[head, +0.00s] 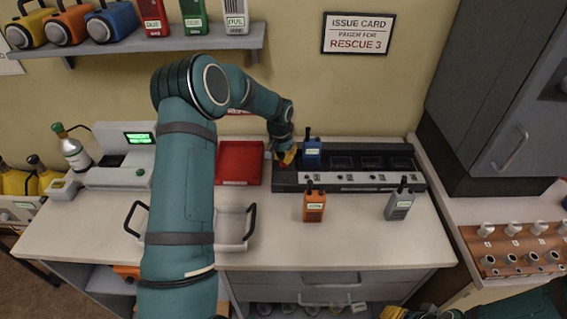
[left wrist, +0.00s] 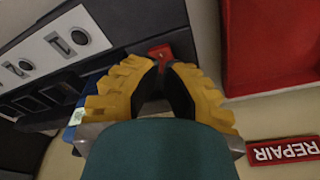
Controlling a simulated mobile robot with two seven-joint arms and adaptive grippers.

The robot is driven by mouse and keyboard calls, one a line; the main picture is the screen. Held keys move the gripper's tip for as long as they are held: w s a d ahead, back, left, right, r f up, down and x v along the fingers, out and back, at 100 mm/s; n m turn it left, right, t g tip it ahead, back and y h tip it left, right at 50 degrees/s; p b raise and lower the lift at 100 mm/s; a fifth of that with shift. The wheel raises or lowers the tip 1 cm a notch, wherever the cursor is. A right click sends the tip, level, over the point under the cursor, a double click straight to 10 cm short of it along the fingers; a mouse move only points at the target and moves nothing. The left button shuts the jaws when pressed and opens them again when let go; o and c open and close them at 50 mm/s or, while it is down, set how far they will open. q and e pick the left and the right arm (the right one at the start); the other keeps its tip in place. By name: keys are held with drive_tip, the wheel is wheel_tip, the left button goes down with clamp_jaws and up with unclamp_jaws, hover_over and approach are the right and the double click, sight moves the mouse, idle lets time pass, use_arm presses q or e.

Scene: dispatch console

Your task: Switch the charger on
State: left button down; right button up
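The charger (head: 350,181) is a long dark unit with several bays and a pale front strip. It stands at the back of the counter, and its strip with round knobs also shows in the left wrist view (left wrist: 63,45). A small red switch-like part (left wrist: 160,51) lies at its left end, just beyond my left gripper's fingertips. My left gripper (head: 285,158) is over that end with its yellow fingers close together, seemingly shut and empty. I cannot tell whether it touches the red part, whose setting is hidden. My right gripper (head: 420,313) is partly visible at the bottom edge.
A blue pager (head: 312,153) stands at the charger's left bay. An orange pager (head: 314,206) and a grey pager (head: 399,204) stand in front. A red tray (head: 240,163) is close left of the charger. A white handled tray (head: 232,222) is partly behind my arm.

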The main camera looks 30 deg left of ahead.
sight(283, 165)
use_arm(q)
drive_tip(key=shift+f+b, duration=1.05)
drive_tip(key=shift+f, duration=0.45)
idle(0.8)
drive_tip(key=shift+r, duration=0.1)
drive_tip(key=shift+r+p, duration=1.9)
drive_tip(key=shift+r, duration=1.6)
drive_tip(key=shift+f, duration=0.15)
